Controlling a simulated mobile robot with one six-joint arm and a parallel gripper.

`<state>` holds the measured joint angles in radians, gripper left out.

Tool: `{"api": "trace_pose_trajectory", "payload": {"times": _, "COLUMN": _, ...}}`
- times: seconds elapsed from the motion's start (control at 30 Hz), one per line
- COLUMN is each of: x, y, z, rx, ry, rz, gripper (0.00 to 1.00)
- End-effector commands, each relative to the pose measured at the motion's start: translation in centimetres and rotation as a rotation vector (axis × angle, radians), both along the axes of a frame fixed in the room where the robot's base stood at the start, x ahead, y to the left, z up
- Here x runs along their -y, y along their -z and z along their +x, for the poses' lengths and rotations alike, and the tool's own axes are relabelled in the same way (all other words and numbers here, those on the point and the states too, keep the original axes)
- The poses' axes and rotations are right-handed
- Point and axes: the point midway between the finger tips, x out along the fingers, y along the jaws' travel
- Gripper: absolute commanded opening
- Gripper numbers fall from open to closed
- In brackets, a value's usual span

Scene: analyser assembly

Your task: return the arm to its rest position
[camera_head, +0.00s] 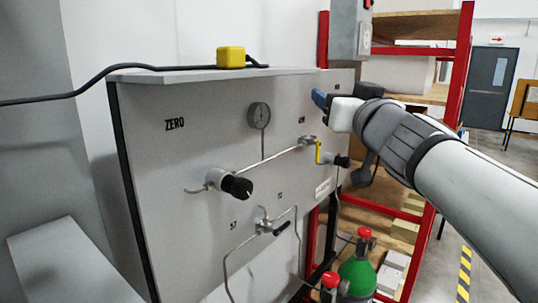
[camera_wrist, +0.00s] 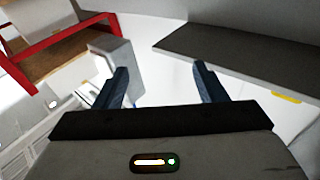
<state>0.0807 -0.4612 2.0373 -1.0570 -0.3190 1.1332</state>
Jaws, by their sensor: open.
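My gripper (camera_head: 322,99) is at the upper right of the grey panel in the head view, with its blue fingers near the panel's top right corner. In the wrist view my gripper (camera_wrist: 160,84) shows two dark blue fingers spread apart with nothing between them. My white and dark grey arm reaches in from the right edge of the head view. The grey panel (camera_head: 160,200) carries a gauge (camera_head: 259,115), a black knob (camera_head: 237,187) and a yellow-handled valve (camera_head: 319,152). Whether the fingers touch the panel cannot be told.
A yellow box (camera_head: 231,57) with a black cable sits on the panel's top ledge (camera_head: 180,75). A red-framed shelf (camera_head: 457,75) stands behind my arm. Green gas cylinders (camera_head: 358,276) with red caps stand at the lower right. A grey box (camera_head: 348,28) hangs above my gripper.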

Motion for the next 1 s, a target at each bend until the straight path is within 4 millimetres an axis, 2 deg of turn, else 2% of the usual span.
{"api": "trace_pose_trajectory", "payload": {"times": 0.03, "x": 1.5, "y": 3.0, "z": 0.2, "rx": -0.063, "ry": 0.083, "rz": 0.002, "gripper": 0.65}}
{"api": "trace_pose_trajectory", "payload": {"times": 0.1, "x": 3.5, "y": 7.1, "z": 0.0, "rx": -0.169, "ry": 0.194, "rz": -0.005, "gripper": 0.65}}
{"api": "trace_pose_trajectory", "payload": {"times": 0.17, "x": 4.8, "y": 10.9, "z": -0.6, "rx": -0.278, "ry": 0.27, "rz": -0.02, "gripper": 0.65}}
{"api": "trace_pose_trajectory", "payload": {"times": 0.2, "x": 5.5, "y": 13.5, "z": -1.2, "rx": -0.357, "ry": 0.309, "rz": -0.032, "gripper": 0.65}}
{"api": "trace_pose_trajectory", "payload": {"times": 0.3, "x": 6.5, "y": 19.9, "z": -3.3, "rx": -0.563, "ry": 0.372, "rz": -0.064, "gripper": 0.65}}
{"api": "trace_pose_trajectory", "payload": {"times": 0.37, "x": 6.7, "y": 23.6, "z": -5.0, "rx": -0.691, "ry": 0.384, "rz": -0.086, "gripper": 0.65}}
{"api": "trace_pose_trajectory", "payload": {"times": 0.4, "x": 6.6, "y": 26.0, "z": -6.3, "rx": -0.78, "ry": 0.383, "rz": -0.103, "gripper": 0.65}}
{"api": "trace_pose_trajectory", "payload": {"times": 0.5, "x": 5.8, "y": 31.4, "z": -9.8, "rx": -0.993, "ry": 0.346, "rz": -0.138, "gripper": 0.65}}
{"api": "trace_pose_trajectory", "payload": {"times": 0.6, "x": 4.5, "y": 35.4, "z": -13.4, "rx": -1.171, "ry": 0.28, "rz": -0.167, "gripper": 0.65}}
{"api": "trace_pose_trajectory", "payload": {"times": 0.7, "x": 3.4, "y": 38.0, "z": -16.2, "rx": -1.3, "ry": 0.208, "rz": -0.186, "gripper": 0.65}}
{"api": "trace_pose_trajectory", "payload": {"times": 0.8, "x": 2.5, "y": 39.3, "z": -18.0, "rx": -1.375, "ry": 0.155, "rz": -0.197, "gripper": 0.65}}
{"api": "trace_pose_trajectory", "payload": {"times": 1.0, "x": 2.1, "y": 39.8, "z": -18.8, "rx": -1.41, "ry": 0.126, "rz": -0.202, "gripper": 0.65}}
